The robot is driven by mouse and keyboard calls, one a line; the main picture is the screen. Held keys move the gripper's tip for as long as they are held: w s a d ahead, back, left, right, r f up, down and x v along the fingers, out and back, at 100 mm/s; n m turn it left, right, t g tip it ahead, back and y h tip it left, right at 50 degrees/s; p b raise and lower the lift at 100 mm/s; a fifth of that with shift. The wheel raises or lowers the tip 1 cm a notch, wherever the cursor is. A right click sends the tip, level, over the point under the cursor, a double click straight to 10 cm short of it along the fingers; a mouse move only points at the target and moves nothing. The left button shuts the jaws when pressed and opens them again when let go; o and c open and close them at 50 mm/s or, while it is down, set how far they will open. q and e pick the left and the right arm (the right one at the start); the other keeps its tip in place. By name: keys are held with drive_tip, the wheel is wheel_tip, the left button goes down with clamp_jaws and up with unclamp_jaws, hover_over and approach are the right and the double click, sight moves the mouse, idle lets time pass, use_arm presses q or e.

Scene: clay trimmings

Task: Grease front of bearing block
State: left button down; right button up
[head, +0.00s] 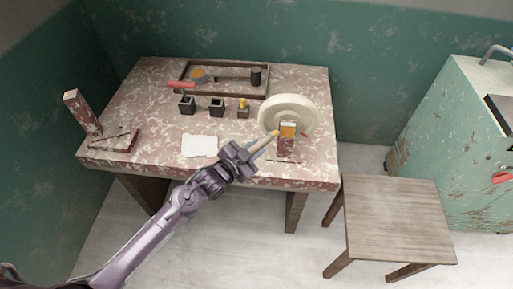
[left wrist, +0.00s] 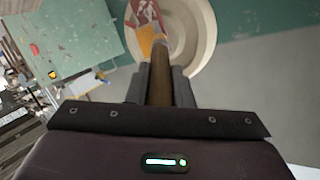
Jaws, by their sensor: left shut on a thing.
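A bearing block (head: 286,147), reddish with white flecks, stands at the table's front right below a cream wheel (head: 290,108). An orange-yellow patch (head: 288,131) shows on its upper part. My left gripper (head: 249,151) is shut on a stick-like tool (head: 262,144) with a yellow tip (head: 274,134). The tip is close to the block's left side; I cannot tell whether it touches. In the left wrist view the brown stick (left wrist: 160,82) points up between my fingers, toward the orange patch, the red block (left wrist: 143,14) and the wheel (left wrist: 204,32). My right gripper is not in view.
The worn table (head: 150,92) holds a white sheet (head: 199,146), several small dark holders (head: 217,107), one with a red-handled item, and a wooden tray (head: 231,93) at the back. A stool (head: 395,215) and green cabinet (head: 450,145) stand at the right.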

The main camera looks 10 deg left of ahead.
use_arm(q)
drive_tip(key=shift+s+r+p, duration=0.1)
drive_tip(key=shift+s+p, duration=0.35)
drive_tip(key=shift+s, duration=0.15)
drive_tip(key=shift+s+p, duration=1.2)
drive_tip(key=shift+s, duration=1.25)
drive_tip(key=s+p, duration=0.1)
drive_tip(key=s, duration=0.2)
drive_tip(key=shift+p, duration=0.3)
drive_tip(key=shift+w, duration=0.1)
